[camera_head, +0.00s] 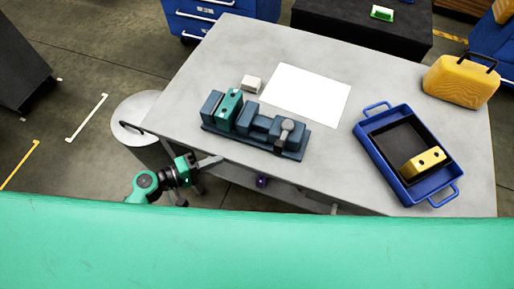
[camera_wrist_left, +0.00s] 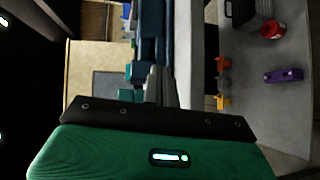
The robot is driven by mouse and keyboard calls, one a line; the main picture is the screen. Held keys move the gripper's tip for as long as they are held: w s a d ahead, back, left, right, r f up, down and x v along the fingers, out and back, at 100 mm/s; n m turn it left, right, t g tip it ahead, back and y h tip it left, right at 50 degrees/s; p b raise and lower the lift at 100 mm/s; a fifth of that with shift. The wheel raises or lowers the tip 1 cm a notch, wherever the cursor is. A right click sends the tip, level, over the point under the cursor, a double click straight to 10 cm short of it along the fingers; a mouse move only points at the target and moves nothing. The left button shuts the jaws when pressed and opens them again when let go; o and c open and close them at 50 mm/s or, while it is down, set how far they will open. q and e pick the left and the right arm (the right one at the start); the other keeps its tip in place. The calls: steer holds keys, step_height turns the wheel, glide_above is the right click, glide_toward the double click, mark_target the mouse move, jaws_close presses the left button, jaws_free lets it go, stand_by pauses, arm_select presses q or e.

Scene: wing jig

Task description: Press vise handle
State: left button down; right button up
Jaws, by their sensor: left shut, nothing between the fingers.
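The dark blue vise (camera_head: 258,140) stands on the grey table, with a green block (camera_head: 228,107) at its left end. Its grey, round-ended handle (camera_head: 287,130) stands up at the right end. My left gripper (camera_head: 215,161) is shut and empty at the table's front edge, in front of the vise's left part and apart from the handle. In the left wrist view, the shut fingers (camera_wrist_left: 160,85) show ahead of the green wrist housing, with part of the dark blue vise (camera_wrist_left: 150,40) beyond. My right gripper is not in view.
The table (camera_head: 330,165) has a white sheet (camera_head: 305,92) and a small white block (camera_head: 251,84) behind the vise. A blue tray (camera_head: 371,133) holding a yellow block (camera_head: 425,163) and a yellow case (camera_head: 460,80) are at right. A round grey stand (camera_head: 135,108) is at left.

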arm_select(q)
step_height(320, 180, up, 7)
steer(key=s+h, duration=0.1)
steer(key=h, duration=0.1)
steer(key=shift+d+f+m, duration=0.2)
steer(key=shift+d+m, duration=0.2)
steer(key=shift+d, duration=0.1)
steer(key=w+d+p, duration=0.3)
steer(key=d+p, duration=0.3)
steer(key=d, duration=0.6)
steer(key=shift+d, duration=0.3)
steer(key=shift+d+f, duration=0.1)
